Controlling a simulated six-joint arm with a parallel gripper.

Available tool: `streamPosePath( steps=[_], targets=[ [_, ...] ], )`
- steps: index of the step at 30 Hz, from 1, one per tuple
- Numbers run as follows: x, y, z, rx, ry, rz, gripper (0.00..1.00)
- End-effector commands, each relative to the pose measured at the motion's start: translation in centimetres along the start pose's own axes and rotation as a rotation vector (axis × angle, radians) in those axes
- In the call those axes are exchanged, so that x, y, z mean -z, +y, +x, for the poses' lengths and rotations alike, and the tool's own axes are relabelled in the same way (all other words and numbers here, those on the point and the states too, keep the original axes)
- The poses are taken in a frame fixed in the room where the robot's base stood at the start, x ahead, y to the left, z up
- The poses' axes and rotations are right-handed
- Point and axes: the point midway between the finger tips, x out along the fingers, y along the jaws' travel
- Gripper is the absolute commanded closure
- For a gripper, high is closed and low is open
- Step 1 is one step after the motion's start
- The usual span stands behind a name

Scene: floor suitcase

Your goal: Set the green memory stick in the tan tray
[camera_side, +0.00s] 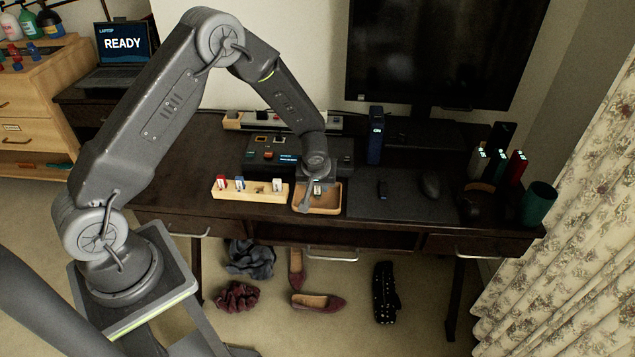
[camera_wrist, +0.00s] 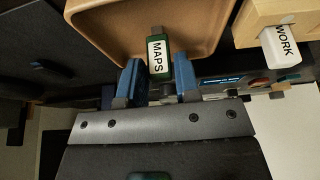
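The green memory stick (camera_wrist: 157,57), with a white label reading MAPS, sits between the two blue fingertips of my gripper (camera_wrist: 159,80). The fingers are close on both its sides and appear shut on it. It is upright, its metal plug end pointing away from the gripper. The tan tray (camera_wrist: 100,25) lies right behind the stick in the wrist view. In the side view my gripper (camera_side: 316,178) is over the tan tray (camera_side: 328,209), with the stick (camera_side: 317,188) below it. I cannot tell whether the plug touches the tray floor.
A light wooden rack (camera_side: 250,195) with several labelled sticks stands just left of the tray; its white WORK stick (camera_wrist: 282,46) shows in the wrist view. A black box (camera_side: 290,152) is behind the tray. A dark mat (camera_side: 400,207) with a mouse (camera_side: 430,185) lies to the right.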

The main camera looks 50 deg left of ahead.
Motion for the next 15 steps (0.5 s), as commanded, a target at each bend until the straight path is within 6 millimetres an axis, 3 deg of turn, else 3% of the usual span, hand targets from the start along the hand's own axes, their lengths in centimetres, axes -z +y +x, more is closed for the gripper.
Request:
streamPosePath(
  steps=[5, 15],
  targets=[
    [0.00, 0.00, -0.02, 0.000, 0.000, 0.000, 0.53],
    [0.14, 0.01, -0.56, -0.001, 0.000, -0.001, 0.52]
  ],
)
